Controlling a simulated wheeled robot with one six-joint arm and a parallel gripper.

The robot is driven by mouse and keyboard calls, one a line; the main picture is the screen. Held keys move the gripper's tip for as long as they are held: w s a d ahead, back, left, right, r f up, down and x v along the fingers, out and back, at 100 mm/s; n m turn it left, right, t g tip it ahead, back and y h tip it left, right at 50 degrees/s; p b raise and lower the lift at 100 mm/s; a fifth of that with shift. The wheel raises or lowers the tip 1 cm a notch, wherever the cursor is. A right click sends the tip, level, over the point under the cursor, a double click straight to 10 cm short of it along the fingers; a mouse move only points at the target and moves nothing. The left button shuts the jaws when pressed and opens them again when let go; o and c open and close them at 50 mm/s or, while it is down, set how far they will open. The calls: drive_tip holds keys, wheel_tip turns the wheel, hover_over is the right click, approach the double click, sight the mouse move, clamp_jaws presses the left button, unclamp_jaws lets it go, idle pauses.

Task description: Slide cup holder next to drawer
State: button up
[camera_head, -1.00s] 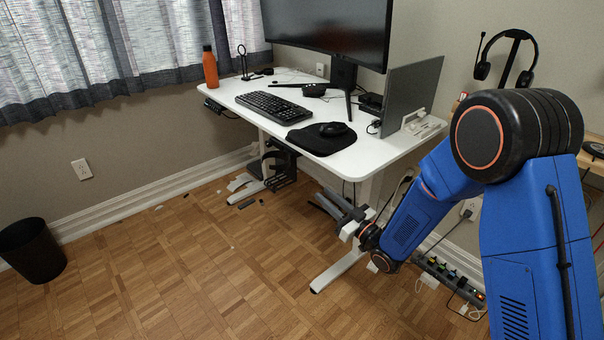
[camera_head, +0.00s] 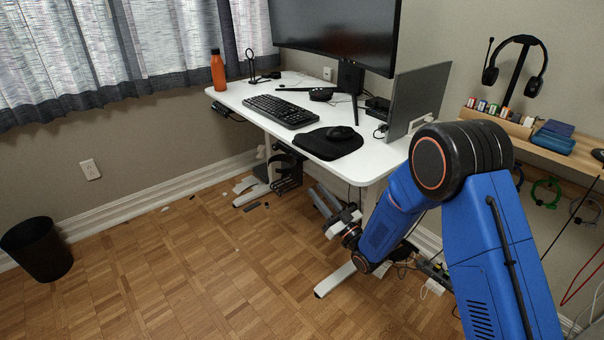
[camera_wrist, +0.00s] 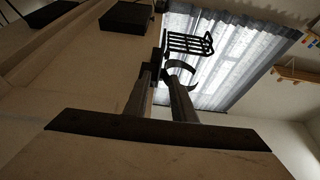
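The cup holder is a black rack with a ring, under the far part of the white desk in the head view (camera_head: 287,172). In the wrist view its slatted rack (camera_wrist: 188,43) and curved ring lie just past my fingertips. My gripper (camera_head: 318,195) is below the desk, to the right of the cup holder. Its two grey fingers (camera_wrist: 162,85) are apart, with dark bracket parts showing between and behind the tips. I cannot tell whether they touch. A black box under the desk top, possibly the drawer (camera_wrist: 127,17), shows in the wrist view.
The white desk (camera_head: 378,160) carries a keyboard, mouse pad, monitor, laptop and orange bottle (camera_head: 218,70). A desk foot (camera_head: 335,278) and a power strip with cables lie near my arm. Small scraps are on the floor near the far foot. The wooden floor (camera_head: 190,270) in front is open.

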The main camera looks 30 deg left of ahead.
sight(302, 172)
drive_tip(key=x, duration=1)
clamp_jaws()
idle(1.3)
